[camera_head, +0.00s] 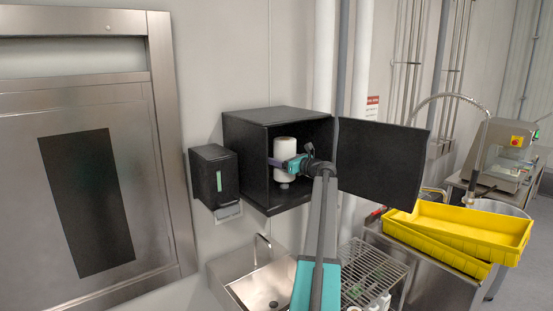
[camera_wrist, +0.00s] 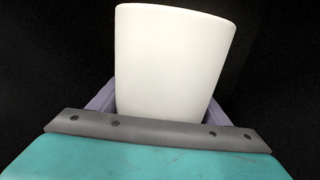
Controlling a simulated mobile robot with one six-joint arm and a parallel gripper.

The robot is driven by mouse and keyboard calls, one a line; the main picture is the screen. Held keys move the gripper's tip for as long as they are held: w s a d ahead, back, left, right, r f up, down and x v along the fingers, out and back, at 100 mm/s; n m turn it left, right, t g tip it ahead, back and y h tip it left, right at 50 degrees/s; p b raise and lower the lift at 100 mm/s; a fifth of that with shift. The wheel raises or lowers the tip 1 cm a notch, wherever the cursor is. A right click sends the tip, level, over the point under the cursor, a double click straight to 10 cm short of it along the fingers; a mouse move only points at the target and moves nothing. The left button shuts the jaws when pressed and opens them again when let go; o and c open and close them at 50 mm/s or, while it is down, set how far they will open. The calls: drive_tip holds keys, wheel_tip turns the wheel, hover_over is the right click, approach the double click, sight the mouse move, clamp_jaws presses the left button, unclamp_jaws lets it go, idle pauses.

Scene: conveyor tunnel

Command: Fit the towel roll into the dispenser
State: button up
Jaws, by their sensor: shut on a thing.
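The towel roll (camera_head: 286,148) is white and stands upright inside the open black dispenser (camera_head: 245,168) on the wall. It also fills the middle of the wrist view (camera_wrist: 173,60), with dark interior around it. My gripper (camera_head: 280,162) reaches in through the dispenser's open front and is shut on the roll, with a finger on either side of it. A small pale piece (camera_head: 284,186) shows just below the roll; I cannot tell whether the roll touches it. The dispenser's door (camera_head: 383,160) is swung wide open to the right.
A smaller black dispenser (camera_head: 214,178) hangs on the wall to the left. Below are a steel sink (camera_head: 240,290) and a wire rack (camera_head: 375,270). Yellow trays (camera_head: 480,228) lie on a steel counter at right. White pipes run up the wall behind the door.

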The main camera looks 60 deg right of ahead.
drive_tip(key=shift+f, duration=0.2)
idle(0.5)
drive_tip(key=shift+f+b, duration=0.6)
drive_tip(key=shift+f, duration=1.3)
drive_tip(key=o, duration=1.6)
drive_tip(key=shift+s, duration=0.15)
drive_tip(key=s+b, duration=0.1)
drive_tip(key=s, duration=0.3)
drive_tip(key=s+a+b, duration=0.1)
drive_tip(key=s+b, duration=0.1)
drive_tip(key=s, duration=0.2)
drive_tip(key=s+b, duration=0.1)
drive_tip(key=s, duration=0.3)
drive_tip(key=shift+a+f, duration=0.1)
drive_tip(key=shift+a, duration=0.2)
drive_tip(key=shift+s+a+b, duration=0.1)
drive_tip(key=shift+s+b, duration=0.25)
drive_tip(key=shift+s, duration=0.4)
